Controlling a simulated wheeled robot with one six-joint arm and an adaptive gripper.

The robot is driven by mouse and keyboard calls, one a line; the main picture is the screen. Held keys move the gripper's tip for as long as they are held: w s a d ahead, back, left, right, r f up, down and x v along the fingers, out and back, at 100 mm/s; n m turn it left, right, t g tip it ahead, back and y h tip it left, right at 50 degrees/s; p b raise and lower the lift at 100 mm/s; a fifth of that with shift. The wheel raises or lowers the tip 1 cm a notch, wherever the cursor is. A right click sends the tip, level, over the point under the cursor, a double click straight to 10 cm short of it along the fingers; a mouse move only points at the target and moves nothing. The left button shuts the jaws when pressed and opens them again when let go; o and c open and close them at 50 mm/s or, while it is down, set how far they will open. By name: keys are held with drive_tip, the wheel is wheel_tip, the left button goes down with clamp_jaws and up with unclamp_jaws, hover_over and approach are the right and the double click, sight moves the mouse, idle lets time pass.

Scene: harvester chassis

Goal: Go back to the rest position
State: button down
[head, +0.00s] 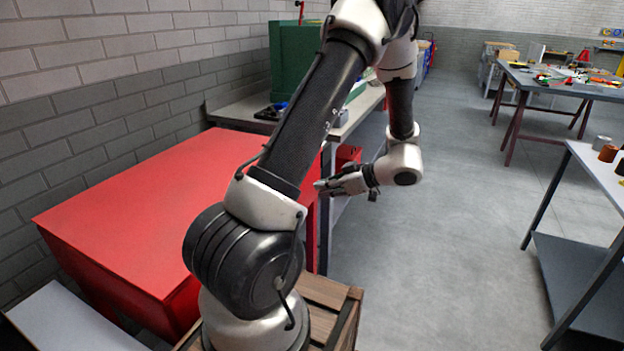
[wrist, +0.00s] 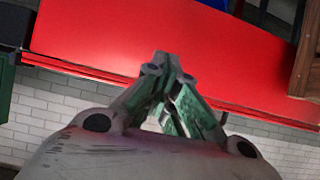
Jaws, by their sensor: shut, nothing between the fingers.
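My gripper (head: 328,186) is at the end of my folded arm in the head view, beside the right end of the red cabinet and in front of the grey bench, pointing left. In the wrist view its two fingers (wrist: 168,62) meet at the tips, and nothing shows between them. The red cabinet top (wrist: 190,40) lies behind the fingertips in that view. My gripper holds nothing. Whether it touches the cabinet or bench edge cannot be told from these views.
The red cabinet (head: 130,210) stands along the brick wall at left. A workbench (head: 240,108) carries a green box (head: 290,60). A table (head: 560,85) with small parts stands at back right, and another table (head: 598,180) nearer right. The grey floor (head: 450,220) between is clear.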

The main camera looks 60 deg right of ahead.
drive_tip(key=shift+s+f, duration=0.15)
drive_tip(key=shift+s, duration=0.1)
